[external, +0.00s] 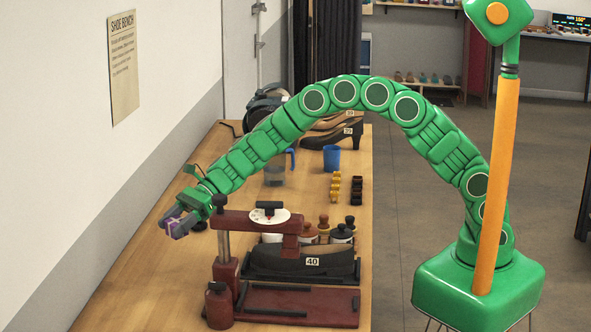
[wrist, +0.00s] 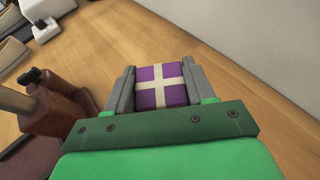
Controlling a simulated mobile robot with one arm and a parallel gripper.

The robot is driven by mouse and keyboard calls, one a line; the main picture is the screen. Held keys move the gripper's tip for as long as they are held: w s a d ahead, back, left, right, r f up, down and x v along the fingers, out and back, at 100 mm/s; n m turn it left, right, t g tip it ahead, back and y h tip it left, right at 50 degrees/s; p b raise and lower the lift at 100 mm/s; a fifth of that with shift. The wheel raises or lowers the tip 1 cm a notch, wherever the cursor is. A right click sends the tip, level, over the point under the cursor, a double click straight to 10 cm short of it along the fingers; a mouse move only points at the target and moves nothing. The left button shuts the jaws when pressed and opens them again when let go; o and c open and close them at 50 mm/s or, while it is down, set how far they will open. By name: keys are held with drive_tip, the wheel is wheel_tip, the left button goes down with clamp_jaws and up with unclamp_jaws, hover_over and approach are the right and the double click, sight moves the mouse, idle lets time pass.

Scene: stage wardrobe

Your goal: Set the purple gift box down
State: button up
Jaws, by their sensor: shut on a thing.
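The purple gift box (wrist: 174,97) has pale ribbon bands crossing on its top. In the wrist view it sits between the two grey fingers of my gripper (wrist: 162,90), which are shut on it. In the external view my gripper (external: 178,222) is at the left, over the wooden bench near the wall, and the purple box (external: 173,219) shows only in part between the fingers. I cannot tell whether the box touches the bench top.
A dark red shoe press (external: 222,275) stands just right of my gripper. The bench (external: 150,275) is bare between press and wall.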

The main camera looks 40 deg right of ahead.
drive_tip(key=s+d+r+m+t, duration=0.1)
drive_tip(key=s+d, duration=0.1)
drive_tip(key=d, duration=0.5)
drive_tip(key=s+d+r+m+t, duration=0.1)
drive_tip(key=s+d, duration=0.1)
drive_tip(key=d, duration=0.5)
hover_over(182, 259)
drive_tip(key=s+d, duration=0.1)
wheel_tip(182, 259, down, 8)
drive_tip(key=shift+w+a+f, duration=0.3)
drive_tip(key=shift+f, duration=0.15)
drive_tip(key=shift+w+a+f, duration=0.25)
drive_tip(key=shift+f, duration=1.65)
drive_tip(key=shift+y, duration=0.3)
drive_tip(key=o, duration=1)
drive_tip(key=shift+f, duration=0.1)
